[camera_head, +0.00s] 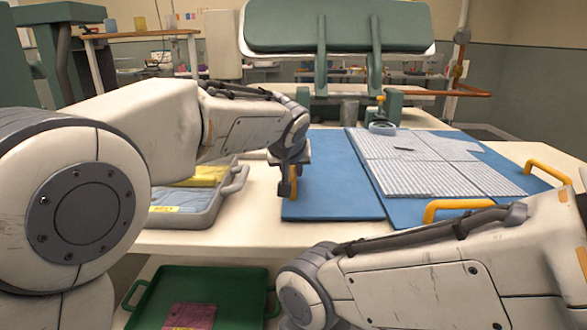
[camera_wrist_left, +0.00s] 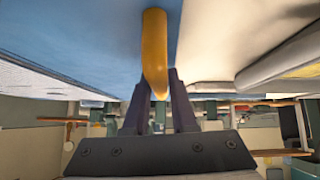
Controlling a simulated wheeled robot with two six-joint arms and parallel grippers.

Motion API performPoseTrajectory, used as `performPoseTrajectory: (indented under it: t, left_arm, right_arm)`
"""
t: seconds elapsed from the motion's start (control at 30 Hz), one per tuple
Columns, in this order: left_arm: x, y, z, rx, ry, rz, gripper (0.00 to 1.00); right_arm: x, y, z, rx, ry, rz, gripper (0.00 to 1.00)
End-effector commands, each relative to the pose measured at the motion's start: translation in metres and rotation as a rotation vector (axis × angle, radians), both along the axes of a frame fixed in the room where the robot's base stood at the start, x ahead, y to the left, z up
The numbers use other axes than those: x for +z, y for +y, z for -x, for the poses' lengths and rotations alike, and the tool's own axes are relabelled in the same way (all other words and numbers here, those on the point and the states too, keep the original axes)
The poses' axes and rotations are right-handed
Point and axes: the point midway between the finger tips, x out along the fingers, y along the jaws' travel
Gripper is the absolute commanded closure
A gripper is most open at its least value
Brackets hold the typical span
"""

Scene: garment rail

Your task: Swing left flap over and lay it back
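The left flap (camera_head: 330,180) is a bare blue panel lying flat at the left side of the blue folding board. Its yellow handle is at its left edge, mostly behind my left gripper (camera_head: 290,187). In the left wrist view the yellow handle (camera_wrist_left: 154,45) runs down between the two dark fingers of my left gripper (camera_wrist_left: 159,90), which sit close on both sides of it. A pale checked garment (camera_head: 420,165) lies flat on the board right of the left flap. My right gripper is not in view; only my right arm shows.
A grey tray (camera_head: 212,210) with folded yellow and blue cloth stands left of the board. Yellow handles (camera_head: 460,204) and (camera_head: 548,170) show on the board's front and right. A green tray (camera_head: 235,290) sits below the table (camera_head: 250,232). A green press stands behind.

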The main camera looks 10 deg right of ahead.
Motion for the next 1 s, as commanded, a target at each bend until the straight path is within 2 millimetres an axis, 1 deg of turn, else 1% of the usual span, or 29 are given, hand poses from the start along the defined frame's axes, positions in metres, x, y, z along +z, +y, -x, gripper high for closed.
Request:
performPoseTrajectory:
  t: [0.03, 0.07, 0.33, 0.47, 0.57, 0.8, 0.9, 1.0]
  left_arm:
    - [-0.005, 0.0, 0.001, 0.001, 0.009, -0.006, 0.55]
    - [-0.005, 0.0, 0.001, 0.0, 0.008, -0.005, 0.48]
    - [-0.002, 0.0, 0.0, 0.0, 0.002, -0.002, 0.48]
    - [0.004, 0.001, 0.004, -0.001, 0.0, -0.001, 0.48]
    - [0.015, 0.004, 0.014, -0.001, -0.001, -0.001, 0.48]
    - [0.05, 0.012, 0.048, -0.001, 0.0, 0.0, 0.48]
    - [0.06, 0.014, 0.06, -0.002, 0.002, -0.002, 0.48]
    - [0.067, 0.016, 0.067, -0.002, 0.002, -0.002, 0.48]
  right_arm:
    - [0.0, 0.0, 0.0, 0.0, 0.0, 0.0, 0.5]
    - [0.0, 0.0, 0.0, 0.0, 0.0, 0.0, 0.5]
    - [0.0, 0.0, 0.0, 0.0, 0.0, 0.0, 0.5]
    - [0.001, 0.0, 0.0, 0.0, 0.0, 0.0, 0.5]
    - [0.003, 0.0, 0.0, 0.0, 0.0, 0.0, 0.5]
    - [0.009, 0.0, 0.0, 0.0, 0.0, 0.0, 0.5]
    - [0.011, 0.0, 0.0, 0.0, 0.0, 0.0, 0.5]
    - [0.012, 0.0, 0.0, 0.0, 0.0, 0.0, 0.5]
